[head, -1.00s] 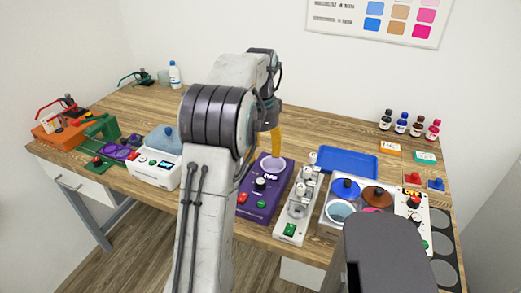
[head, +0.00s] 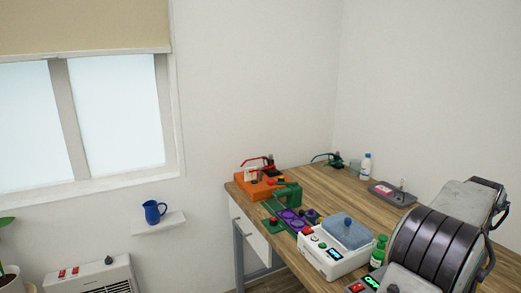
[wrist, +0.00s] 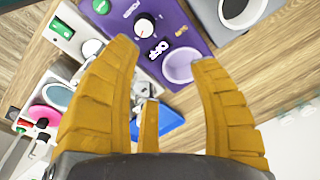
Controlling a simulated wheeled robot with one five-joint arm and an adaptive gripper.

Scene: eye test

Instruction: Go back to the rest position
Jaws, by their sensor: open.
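My gripper (wrist: 161,52) shows in the wrist view with its yellow fingers spread apart and nothing between them. It is above the bench, near a purple device (wrist: 172,22) with a white knob, a small display and a pale round well (wrist: 183,67). No marked rest position shows.
The wooden bench (head: 317,181) carries an orange device (head: 254,187), a white box with a blue lid (head: 334,244), a green bottle (head: 378,252) and a grey tray (head: 392,192). A blue mug (head: 153,212) stands on a wall shelf (head: 158,224). A heater (head: 92,277) is at lower left.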

